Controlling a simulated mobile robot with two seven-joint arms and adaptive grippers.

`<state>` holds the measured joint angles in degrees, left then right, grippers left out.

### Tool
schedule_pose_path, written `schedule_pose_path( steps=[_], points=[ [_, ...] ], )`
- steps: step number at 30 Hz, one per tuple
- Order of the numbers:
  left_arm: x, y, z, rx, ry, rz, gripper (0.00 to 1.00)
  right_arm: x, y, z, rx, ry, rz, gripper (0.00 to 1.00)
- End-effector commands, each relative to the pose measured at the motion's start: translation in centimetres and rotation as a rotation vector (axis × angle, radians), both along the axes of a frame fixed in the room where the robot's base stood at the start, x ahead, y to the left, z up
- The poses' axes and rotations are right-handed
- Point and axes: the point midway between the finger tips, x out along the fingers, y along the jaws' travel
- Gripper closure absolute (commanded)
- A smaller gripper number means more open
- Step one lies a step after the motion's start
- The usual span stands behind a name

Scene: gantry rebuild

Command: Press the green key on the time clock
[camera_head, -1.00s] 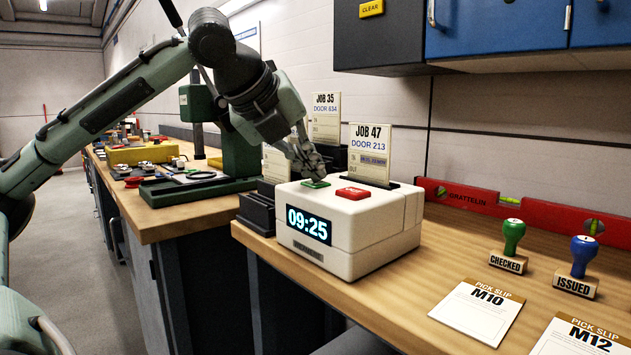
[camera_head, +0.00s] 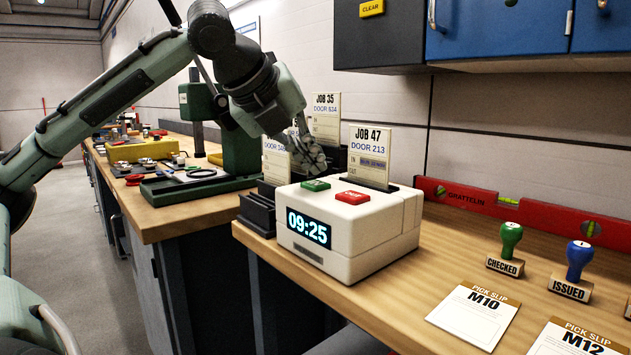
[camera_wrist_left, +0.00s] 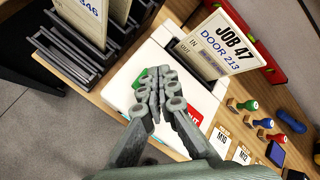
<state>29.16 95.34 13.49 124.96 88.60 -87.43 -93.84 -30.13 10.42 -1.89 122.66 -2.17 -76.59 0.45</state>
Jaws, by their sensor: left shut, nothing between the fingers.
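The white time clock (camera_head: 365,238) stands on the wooden bench, its display reading 09:25. The green key (camera_head: 316,185) is on its top at the left, and the red key (camera_head: 353,197) is to the right of it. My left gripper (camera_head: 314,170) is shut and empty, just above and behind the green key, with a small gap seeming to show. In the left wrist view its closed fingertips (camera_wrist_left: 154,72) partly cover the green key (camera_wrist_left: 140,79) and the red key (camera_wrist_left: 191,138). My right gripper is in no view.
A JOB 47 card (camera_head: 370,153) stands upright in the clock's back slot. A black card rack (camera_head: 258,212) is left of the clock. A red level (camera_head: 465,197) is behind.

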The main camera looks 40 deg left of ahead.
Motion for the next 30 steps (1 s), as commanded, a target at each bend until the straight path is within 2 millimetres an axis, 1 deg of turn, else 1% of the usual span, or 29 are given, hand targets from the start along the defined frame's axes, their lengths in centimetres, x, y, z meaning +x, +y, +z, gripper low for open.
schedule_pose_path(
  steps=[9, 15, 18, 30],
  points=[
    [0.0, 0.0, 3.1, 0.0, -0.001, -0.001, 1.0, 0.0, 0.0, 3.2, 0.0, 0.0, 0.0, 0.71],
    [0.0, 0.1, 4.8, 0.001, 0.001, 0.002, 1.0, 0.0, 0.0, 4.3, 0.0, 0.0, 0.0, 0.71],
    [0.0, 0.0, 5.0, 0.0, 0.0, 0.0, 1.0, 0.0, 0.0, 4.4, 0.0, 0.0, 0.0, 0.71],
    [0.0, 0.0, 4.9, 0.0, 0.0, 0.0, 1.0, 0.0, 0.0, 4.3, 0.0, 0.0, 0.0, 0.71]
  ],
)
